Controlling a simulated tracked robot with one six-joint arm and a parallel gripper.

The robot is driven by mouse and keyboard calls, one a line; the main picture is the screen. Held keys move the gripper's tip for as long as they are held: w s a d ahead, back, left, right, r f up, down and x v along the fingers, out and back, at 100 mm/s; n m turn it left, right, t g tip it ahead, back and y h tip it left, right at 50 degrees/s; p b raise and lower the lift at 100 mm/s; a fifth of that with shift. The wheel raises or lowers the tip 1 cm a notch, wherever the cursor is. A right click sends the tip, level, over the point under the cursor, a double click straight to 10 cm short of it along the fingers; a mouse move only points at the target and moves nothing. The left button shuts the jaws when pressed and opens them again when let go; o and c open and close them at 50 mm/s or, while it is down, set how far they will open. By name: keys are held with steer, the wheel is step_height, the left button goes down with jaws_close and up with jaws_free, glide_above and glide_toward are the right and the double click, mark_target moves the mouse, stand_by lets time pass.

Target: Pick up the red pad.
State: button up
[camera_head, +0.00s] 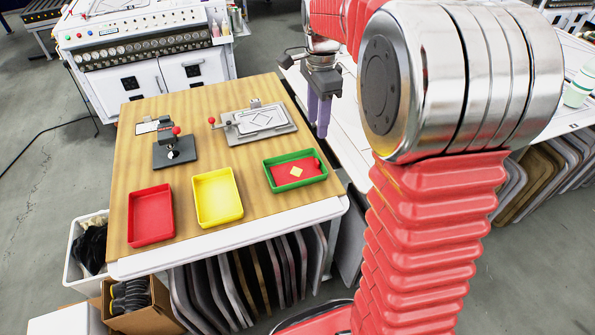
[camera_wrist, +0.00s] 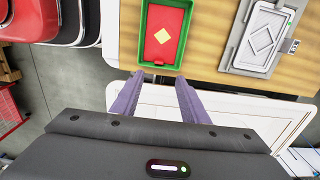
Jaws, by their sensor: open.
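The red pad (camera_head: 287,175) with a yellow diamond lies inside the green tray (camera_head: 321,177) at the right front of the wooden table. The pad also shows in the wrist view (camera_wrist: 160,50), inside the green tray (camera_wrist: 143,15). My gripper (camera_head: 318,133) hangs pointing down just past the table's right edge, behind and right of the tray. In the wrist view its two purple fingers (camera_wrist: 157,80) are apart, with nothing between them. The fingertips appear near the tray's edge in that view.
A red tray (camera_head: 151,215) and a yellow tray (camera_head: 217,197) stand left of the green one. A grey plate fixture (camera_head: 258,122) and a black press with a red knob (camera_head: 174,150) stand behind. A white-topped bench (camera_head: 345,125) lies right of the table.

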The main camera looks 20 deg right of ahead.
glide_above(316, 161)
step_height(316, 161, down, 8)
steer(key=shift+w+a, duration=0.1)
stand_by(0.4)
steer(key=shift+f, duration=2.6)
steer(key=shift+c, duration=0.6)
jaws_close()
